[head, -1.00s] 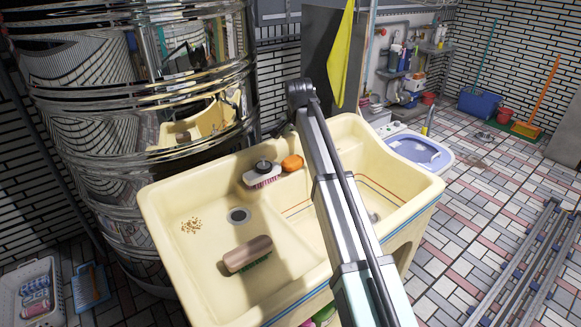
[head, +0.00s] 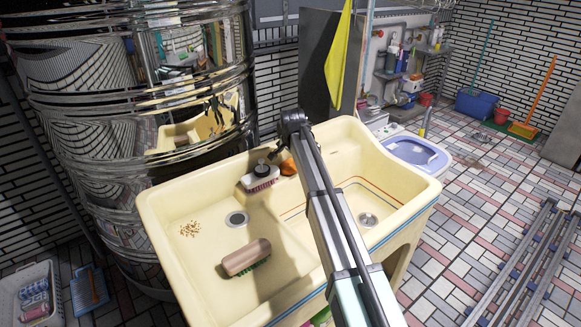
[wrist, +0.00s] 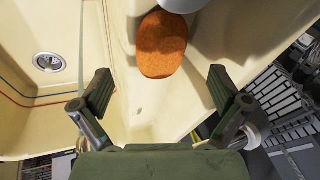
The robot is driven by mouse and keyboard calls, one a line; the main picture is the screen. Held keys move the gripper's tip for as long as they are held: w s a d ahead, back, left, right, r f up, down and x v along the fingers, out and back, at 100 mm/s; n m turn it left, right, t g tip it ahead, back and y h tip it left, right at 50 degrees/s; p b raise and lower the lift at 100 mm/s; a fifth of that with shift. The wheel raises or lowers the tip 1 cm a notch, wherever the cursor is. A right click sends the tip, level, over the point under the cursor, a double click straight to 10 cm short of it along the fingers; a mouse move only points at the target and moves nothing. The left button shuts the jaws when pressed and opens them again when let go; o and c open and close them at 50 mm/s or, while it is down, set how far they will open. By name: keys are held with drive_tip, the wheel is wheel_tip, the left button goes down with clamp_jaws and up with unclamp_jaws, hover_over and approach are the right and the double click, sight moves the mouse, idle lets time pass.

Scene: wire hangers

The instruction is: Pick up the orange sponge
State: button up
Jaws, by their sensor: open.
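The orange sponge (head: 288,166) sits on the back ledge of the cream double sink (head: 157,222), just right of a white brush with pink bristles (head: 261,178). In the head view my arm partly covers it. In the wrist view the sponge (wrist: 161,47) is an orange oval at top centre, on the cream ledge. My gripper (wrist: 160,91) is open and empty, its two fingers spread left and right. The sponge lies beyond the fingertips in the picture, roughly centred between them. A pale rounded thing overlaps the sponge's far end; I cannot tell what it is.
A brown wooden brush (head: 246,257) lies in the left basin, which has crumbs (head: 190,229) and a drain. A large shiny metal tank (head: 90,100) stands close behind the sink. A yellow cloth (head: 338,55) hangs behind my arm. The right basin looks empty.

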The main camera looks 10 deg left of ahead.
sight(291, 163)
drive_tip(key=shift+p+x, duration=0.5)
drive_tip(key=shift+x, duration=2.05)
drive_tip(key=c, duration=1.1)
